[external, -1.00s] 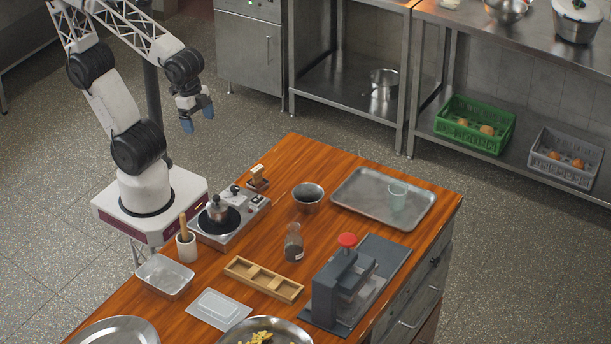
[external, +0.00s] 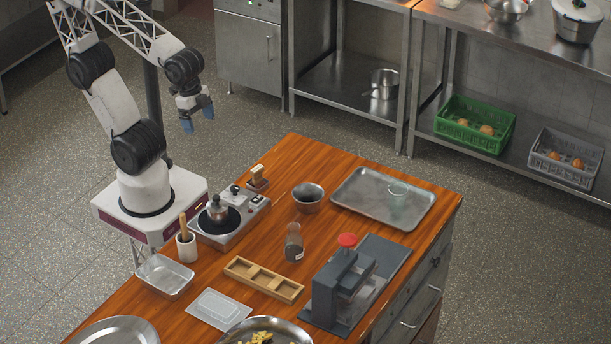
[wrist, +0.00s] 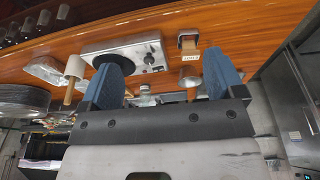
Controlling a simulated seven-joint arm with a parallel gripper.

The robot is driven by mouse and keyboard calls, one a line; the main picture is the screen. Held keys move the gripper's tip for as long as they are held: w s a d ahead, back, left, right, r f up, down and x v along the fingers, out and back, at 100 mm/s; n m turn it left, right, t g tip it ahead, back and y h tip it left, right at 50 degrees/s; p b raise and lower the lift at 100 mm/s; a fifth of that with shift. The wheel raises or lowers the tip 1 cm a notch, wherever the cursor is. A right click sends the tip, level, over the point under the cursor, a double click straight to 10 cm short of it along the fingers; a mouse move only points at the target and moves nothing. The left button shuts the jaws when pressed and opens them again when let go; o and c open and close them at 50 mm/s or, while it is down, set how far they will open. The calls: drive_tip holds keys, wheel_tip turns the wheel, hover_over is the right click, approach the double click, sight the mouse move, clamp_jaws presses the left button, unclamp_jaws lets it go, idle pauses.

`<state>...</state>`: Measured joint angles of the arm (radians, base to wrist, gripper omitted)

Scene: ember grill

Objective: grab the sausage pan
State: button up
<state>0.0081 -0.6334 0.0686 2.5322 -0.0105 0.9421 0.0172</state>
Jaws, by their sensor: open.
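No pan with sausages can be made out. A wide metal pan (external: 240,334) with yellow and green food is cut off by the bottom edge of the external view. Another round metal pan or plate (external: 118,330) lies at the bottom left and looks empty. A small pot (external: 383,84) stands on the lower shelf at the back. My gripper (external: 198,118) is open and empty, high above the floor beyond the table's far left edge, apart from all these. In the wrist view its blue fingers (wrist: 165,72) are spread, with nothing held between them.
The wooden table (external: 330,165) carries a burner unit (external: 232,228) with a small metal pot, a metal tray (external: 350,190), a bottle (external: 294,245), a divided wooden tray (external: 262,280) and a grey press (external: 335,290). Crates (external: 475,125) sit on the back shelf.

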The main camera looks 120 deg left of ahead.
drive_tip(key=shift+a, duration=0.1)
idle(0.7)
drive_tip(key=w+a+f+m+t+y, duration=0.3)
drive_tip(key=w+a+f+m+t, duration=0.4)
drive_tip(key=m, duration=0.8)
drive_tip(key=m+t+h, duration=0.4)
drive_tip(key=m, duration=1.6)
approach(257, 178)
drive_tip(key=shift+w+a+f, duration=0.2)
drive_tip(key=shift+w+a, duration=0.6)
drive_tip(key=shift+a, duration=0.1)
drive_tip(key=shift+d+f+m, duration=0.35)
drive_tip(key=shift+f+m, duration=0.35)
drive_tip(key=shift+m, duration=0.5)
drive_tip(key=shift+x, duration=1.3)
